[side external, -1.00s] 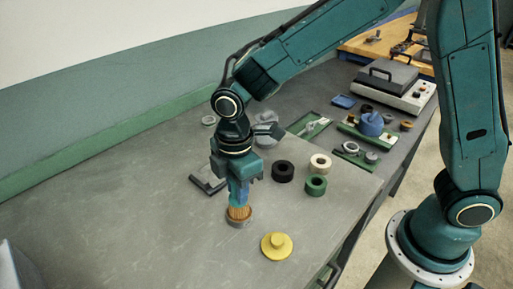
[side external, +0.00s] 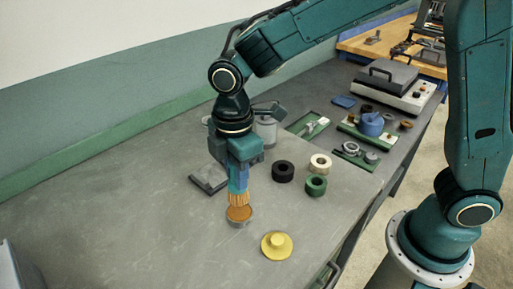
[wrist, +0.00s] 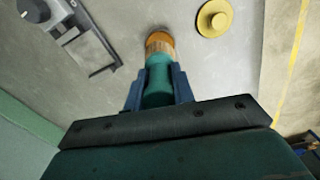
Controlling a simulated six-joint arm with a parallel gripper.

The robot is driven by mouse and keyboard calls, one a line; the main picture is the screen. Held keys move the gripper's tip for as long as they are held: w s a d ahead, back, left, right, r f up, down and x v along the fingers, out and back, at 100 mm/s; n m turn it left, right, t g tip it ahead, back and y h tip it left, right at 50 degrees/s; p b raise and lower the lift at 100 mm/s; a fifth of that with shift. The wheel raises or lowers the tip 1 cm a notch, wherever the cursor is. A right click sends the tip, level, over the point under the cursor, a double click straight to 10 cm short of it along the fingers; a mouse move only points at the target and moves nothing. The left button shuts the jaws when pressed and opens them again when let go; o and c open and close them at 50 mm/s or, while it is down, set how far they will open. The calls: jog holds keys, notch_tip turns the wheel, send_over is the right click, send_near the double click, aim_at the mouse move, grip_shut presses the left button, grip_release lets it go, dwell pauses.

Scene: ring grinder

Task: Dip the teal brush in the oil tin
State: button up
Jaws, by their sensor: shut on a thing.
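The teal brush (side external: 239,180) points straight down, with tan bristles at its lower end. My gripper (side external: 238,170) is shut on its handle.
Black (side external: 283,171), cream (side external: 320,164) and green (side external: 316,186) rings stand further right. A dark flat piece (side external: 209,178) and a grey can (side external: 266,130) are behind.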

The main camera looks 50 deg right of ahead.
jog(key=shift+r, duration=1.35)
jog(key=shift+w+d, duration=0.1)
jog(key=w+d+f+m, duration=0.2)
jog(key=w+d+m, duration=0.1)
jog(key=d+m, duration=0.5)
jog(key=w+d+f+m, duration=0.3)
jog(key=d+m, duration=0.4)
jog(key=d, duration=0.4)
jog(key=shift+w+d+f+m, duration=0.2)
jog(key=shift+w+f+m, duration=0.05)
jog(key=shift+w+m, duration=0.15)
